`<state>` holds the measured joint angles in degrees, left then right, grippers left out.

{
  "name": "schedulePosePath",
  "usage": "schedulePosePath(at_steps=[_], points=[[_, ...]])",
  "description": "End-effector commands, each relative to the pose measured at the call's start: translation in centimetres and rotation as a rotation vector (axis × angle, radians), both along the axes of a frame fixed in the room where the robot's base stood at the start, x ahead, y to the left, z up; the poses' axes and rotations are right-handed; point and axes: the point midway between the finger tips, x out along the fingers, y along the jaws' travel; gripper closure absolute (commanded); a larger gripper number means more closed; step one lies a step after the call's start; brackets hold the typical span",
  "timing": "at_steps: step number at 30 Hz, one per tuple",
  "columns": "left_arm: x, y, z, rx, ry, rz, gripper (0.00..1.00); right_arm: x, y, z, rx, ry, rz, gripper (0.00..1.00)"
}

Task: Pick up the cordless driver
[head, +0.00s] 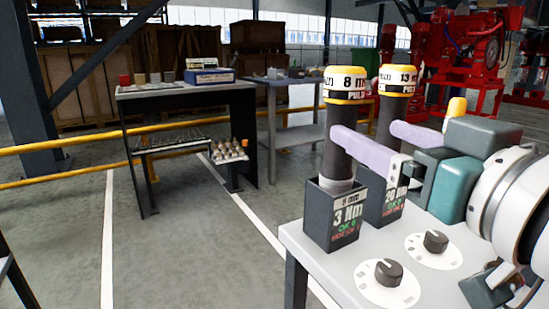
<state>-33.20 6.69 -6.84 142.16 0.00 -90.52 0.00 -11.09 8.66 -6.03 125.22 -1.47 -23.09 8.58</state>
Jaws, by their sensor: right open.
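Two dark cordless drivers with yellow-and-white tops stand upright in black holders on a pale table. The nearer driver (337,112), marked 8 mm, is in the holder (334,225) labelled 3 Nm. The other driver (392,112), marked 13 mm, is in the holder (391,208) labelled 20 Nm, partly hidden. My right gripper (362,131) comes from the right, its two lilac fingers apart and empty. One finger crosses in front of the 8 mm driver, the other overlaps the 13 mm driver. I cannot tell whether either finger touches. My left gripper is out of view.
The pale table (318,258) has two dials with black knobs, (388,272) and (436,240), in front of the holders. A dark shelf bench (185,93) with parts stands behind left. A yellow rail (60,146) and red machine (465,45) are farther back.

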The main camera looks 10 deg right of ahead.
Motion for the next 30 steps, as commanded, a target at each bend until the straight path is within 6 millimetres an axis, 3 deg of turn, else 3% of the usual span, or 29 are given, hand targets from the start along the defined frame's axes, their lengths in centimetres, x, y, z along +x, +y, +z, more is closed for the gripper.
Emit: schedulePosePath(at_steps=[3, 11, 21, 30], points=[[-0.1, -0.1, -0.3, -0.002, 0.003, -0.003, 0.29, 1.8, 0.3, 0.1, 0.001, -0.001, 0.001, 0.16], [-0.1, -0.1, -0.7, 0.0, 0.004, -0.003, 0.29, 3.9, 0.5, 0.0, 0.002, 0.001, 0.0, 0.16], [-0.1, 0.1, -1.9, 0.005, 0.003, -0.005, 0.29, 8.1, 1.2, -0.3, 0.002, 0.002, 0.001, 0.16], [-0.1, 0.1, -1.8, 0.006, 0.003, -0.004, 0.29, 8.4, 1.2, -0.3, 0.001, 0.004, 0.0, 0.18]])
